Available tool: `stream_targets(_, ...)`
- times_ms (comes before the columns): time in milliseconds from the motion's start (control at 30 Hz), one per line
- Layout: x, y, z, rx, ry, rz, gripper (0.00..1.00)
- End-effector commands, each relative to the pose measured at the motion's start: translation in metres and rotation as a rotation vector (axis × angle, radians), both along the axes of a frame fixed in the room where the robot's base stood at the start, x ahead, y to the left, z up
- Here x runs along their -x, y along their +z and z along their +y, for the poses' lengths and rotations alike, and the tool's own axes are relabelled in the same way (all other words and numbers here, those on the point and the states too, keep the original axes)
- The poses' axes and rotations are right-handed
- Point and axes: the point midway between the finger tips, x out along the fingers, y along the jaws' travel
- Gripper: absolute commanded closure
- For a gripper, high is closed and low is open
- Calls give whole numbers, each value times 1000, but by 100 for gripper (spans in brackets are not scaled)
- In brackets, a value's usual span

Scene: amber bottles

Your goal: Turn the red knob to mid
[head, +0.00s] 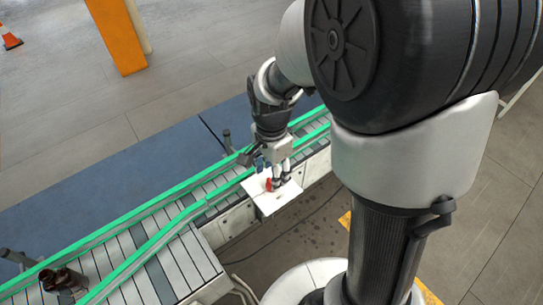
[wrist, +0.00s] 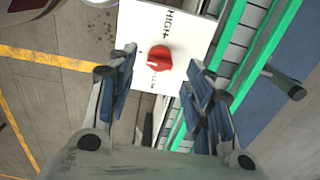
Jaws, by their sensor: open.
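The red knob (wrist: 159,58) sits on a white panel (wrist: 187,28) in the wrist view. The panel has the word HIGH at its top and another word below the knob, hard to read. A pale mark shows on the knob's lower left side. My gripper (wrist: 160,74) is open, with one finger on each side of the knob and visible gaps between. In the head view the gripper (head: 272,172) is just above the knob (head: 268,185) and the panel (head: 270,206). Whether a finger touches the knob cannot be told.
A roller conveyor (head: 190,262) with green rails runs beside the panel. Brown bottles (head: 62,280) stand on it at the lower left. An orange post (head: 118,35) and a traffic cone (head: 9,38) stand further back. A cable lies on the floor below the panel.

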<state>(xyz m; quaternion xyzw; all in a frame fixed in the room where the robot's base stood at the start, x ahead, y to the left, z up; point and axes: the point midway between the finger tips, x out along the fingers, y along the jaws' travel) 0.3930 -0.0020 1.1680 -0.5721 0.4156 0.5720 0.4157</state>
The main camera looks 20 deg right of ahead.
Motion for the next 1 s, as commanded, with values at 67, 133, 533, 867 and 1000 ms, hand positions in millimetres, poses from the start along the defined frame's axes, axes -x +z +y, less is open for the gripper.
stream_targets(67,-2,20,0,1,0,-8,53)
stream_targets(133,-1,35,0,0,0,-6,53)
stream_targets(533,0,81,0,0,0,-1,53)
stream_targets(867,0,81,0,0,0,0,53)
stream_targets(1000,1,81,0,0,4,-2,53)
